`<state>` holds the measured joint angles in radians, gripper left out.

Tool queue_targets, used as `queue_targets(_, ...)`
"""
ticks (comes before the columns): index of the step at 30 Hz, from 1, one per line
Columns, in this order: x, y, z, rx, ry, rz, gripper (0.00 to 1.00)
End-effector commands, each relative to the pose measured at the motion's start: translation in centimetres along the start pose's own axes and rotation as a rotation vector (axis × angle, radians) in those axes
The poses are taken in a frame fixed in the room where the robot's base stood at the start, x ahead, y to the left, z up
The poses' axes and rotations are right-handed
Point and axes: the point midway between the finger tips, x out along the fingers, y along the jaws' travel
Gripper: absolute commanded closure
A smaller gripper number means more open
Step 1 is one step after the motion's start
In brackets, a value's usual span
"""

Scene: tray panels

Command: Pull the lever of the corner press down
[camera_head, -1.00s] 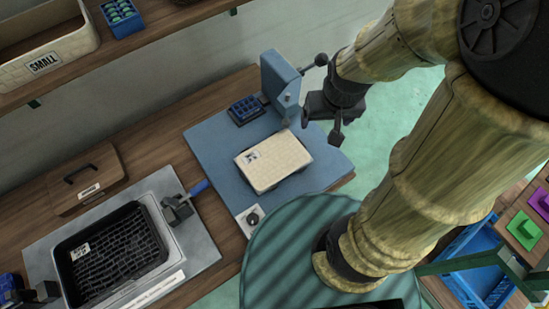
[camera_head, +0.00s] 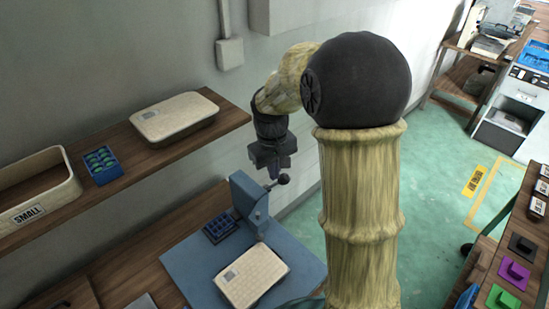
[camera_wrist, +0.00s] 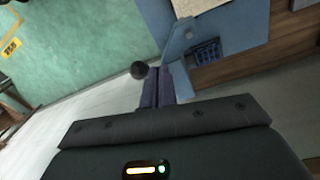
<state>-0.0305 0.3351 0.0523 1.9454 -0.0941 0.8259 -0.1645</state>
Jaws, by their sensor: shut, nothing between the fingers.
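The corner press (camera_head: 244,196) is a blue upright frame at the back of a blue work board. Its lever ends in a dark round knob (camera_head: 283,179), on the press's right side. My gripper (camera_head: 272,176) is above the press, pointing down, close to the knob. In the wrist view my fingers (camera_wrist: 157,72) are shut together and empty. The knob (camera_wrist: 139,70) shows just left of the fingertips there, and the blue press (camera_wrist: 190,36) is to their right. I cannot tell whether the fingers touch the knob.
A cream tray panel (camera_head: 232,291) lies on the blue board (camera_head: 185,262), with a small dark blue tray (camera_head: 219,228) behind it. A shelf (camera_head: 165,155) with a cream lid and bins runs along the wall at left. Green floor lies open at right.

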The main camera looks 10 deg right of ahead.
Motion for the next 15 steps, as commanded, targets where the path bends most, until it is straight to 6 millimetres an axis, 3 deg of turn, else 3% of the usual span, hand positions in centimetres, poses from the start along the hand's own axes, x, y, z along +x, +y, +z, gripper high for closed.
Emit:
queue_targets(1, -1.2, 0.2, -1.3, -0.022, -0.015, 0.001, 1.0)
queue_targets(6, -3.2, 0.8, -4.6, -0.094, -0.07, 0.006, 1.0)
queue_targets(15, -6.3, 1.4, -9.3, -0.201, -0.158, 0.009, 1.0)
